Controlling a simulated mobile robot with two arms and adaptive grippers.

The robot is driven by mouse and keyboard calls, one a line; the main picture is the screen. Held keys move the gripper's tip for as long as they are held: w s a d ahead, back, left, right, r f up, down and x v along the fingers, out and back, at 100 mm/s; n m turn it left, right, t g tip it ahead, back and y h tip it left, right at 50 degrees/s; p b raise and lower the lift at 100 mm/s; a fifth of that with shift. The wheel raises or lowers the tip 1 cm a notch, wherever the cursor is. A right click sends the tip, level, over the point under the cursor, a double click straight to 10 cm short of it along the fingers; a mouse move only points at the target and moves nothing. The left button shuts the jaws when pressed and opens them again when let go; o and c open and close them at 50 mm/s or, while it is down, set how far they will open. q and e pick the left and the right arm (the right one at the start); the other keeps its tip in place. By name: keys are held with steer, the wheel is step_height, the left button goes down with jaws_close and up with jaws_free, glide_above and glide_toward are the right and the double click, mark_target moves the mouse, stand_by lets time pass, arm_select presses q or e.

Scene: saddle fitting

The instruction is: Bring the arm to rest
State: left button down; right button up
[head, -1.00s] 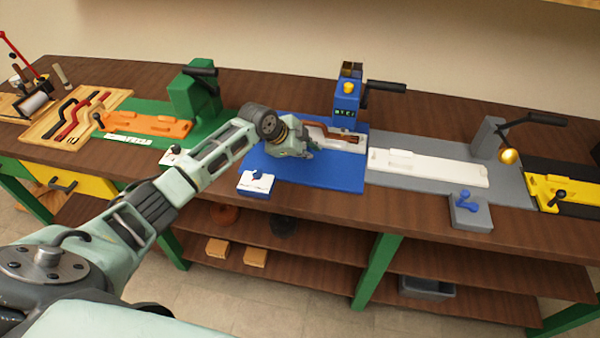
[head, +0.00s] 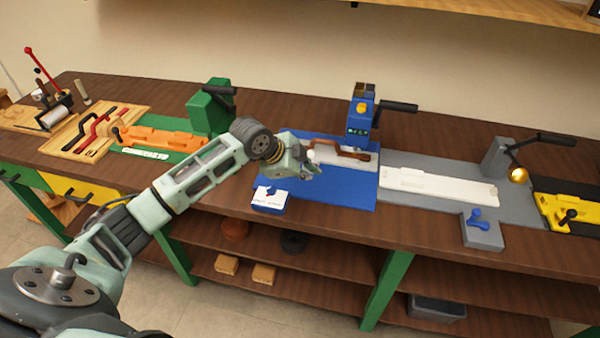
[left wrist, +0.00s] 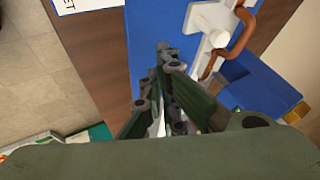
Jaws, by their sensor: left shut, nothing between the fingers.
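My left arm (head: 195,180) reaches in from the lower left of the head view. Its gripper (head: 312,166) is over the blue mat (head: 330,188), left of the white fixture. In the left wrist view the fingers (left wrist: 165,58) are together with nothing between them, above the blue surface. A brown handle-like part (head: 345,150) lies on the white fixture beside the gripper; it also shows in the left wrist view (left wrist: 240,42), apart from the fingers. My right gripper is not in view.
A blue press (head: 359,118) stands behind the gripper. A green press (head: 208,110) and orange fixture (head: 165,138) are to the left. A grey station (head: 440,185) with a gold ball lever and a yellow fixture (head: 575,212) are to the right.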

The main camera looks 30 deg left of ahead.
arm_select(q)
steer(key=s+d+f+n+g, duration=0.15)
steer(key=s+d+f, duration=0.3)
steer(key=s, duration=0.45)
steer(key=s+d+f+n, duration=0.2)
steer(key=s+d+f, duration=0.3)
steer(key=s, duration=0.4)
steer(key=s+n+g+y, duration=0.25)
steer(key=s+n, duration=0.55)
steer(key=s, duration=1)
step_height(320, 180, down, 26)
steer(key=s+a+b, duration=0.1)
steer(key=s, duration=0.1)
steer(key=s+a+f+g, duration=0.1)
steer(key=s+a+f, duration=0.2)
steer(key=s+f, duration=1.4)
steer(key=shift+f+g+y+b, duration=0.3)
steer(key=shift+g+y+b, duration=0.05)
steer(key=shift+g, duration=0.05)
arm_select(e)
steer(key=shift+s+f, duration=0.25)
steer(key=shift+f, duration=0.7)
